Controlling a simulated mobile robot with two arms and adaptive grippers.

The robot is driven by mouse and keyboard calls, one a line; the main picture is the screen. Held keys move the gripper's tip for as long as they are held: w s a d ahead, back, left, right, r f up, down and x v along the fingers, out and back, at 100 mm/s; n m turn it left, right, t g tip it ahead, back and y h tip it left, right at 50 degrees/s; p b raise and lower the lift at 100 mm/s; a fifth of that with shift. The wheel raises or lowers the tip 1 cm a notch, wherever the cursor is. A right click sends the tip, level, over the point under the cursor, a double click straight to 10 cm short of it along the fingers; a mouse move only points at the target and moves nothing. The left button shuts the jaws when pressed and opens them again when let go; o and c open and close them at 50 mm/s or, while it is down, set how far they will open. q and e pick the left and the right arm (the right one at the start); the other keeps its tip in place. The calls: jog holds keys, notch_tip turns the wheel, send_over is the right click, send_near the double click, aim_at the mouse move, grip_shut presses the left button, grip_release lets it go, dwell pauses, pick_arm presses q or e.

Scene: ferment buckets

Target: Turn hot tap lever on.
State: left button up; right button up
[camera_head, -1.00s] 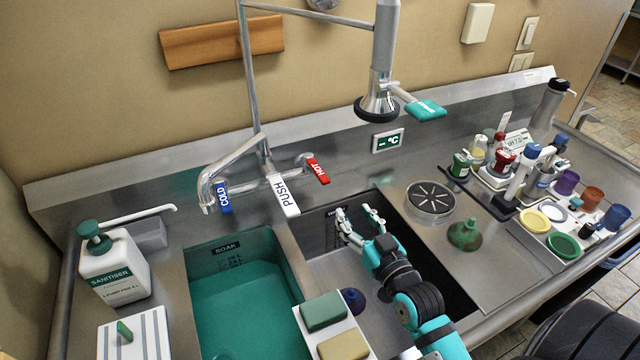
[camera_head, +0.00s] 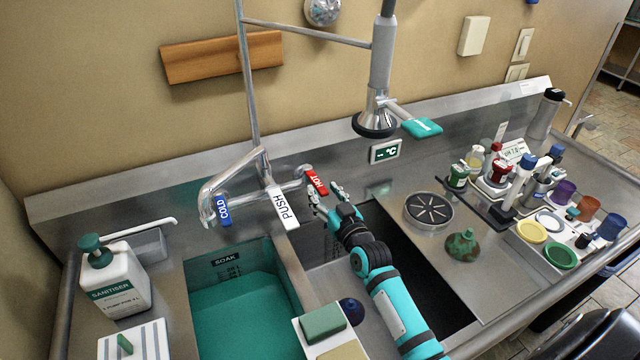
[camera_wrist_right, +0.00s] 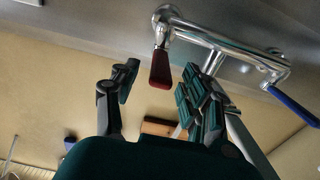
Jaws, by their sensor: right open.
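The hot tap lever (camera_head: 316,183) is red with a white HOT label and sits at the right end of the chrome tap body. It also shows in the right wrist view (camera_wrist_right: 160,69), hanging between the two fingers. My right gripper (camera_head: 326,197) is open just below and in front of the lever in the head view. Its fingers (camera_wrist_right: 158,92) stand on either side of the lever in the wrist view; I cannot tell if either touches it. The blue COLD lever (camera_head: 222,209) is at the tap's left end. My left gripper is not in view.
The white PUSH lever (camera_head: 281,207) hangs between the two tap levers. A chrome riser pipe (camera_head: 252,90) rises behind it. A spray head with a teal handle (camera_head: 422,127) hangs at upper right. The green-filled soak sink (camera_head: 240,300) is below left.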

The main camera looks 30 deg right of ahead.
aim_at(315, 180)
jog(key=shift+w, duration=1.45)
jog(key=shift+c, duration=0.2)
grip_shut()
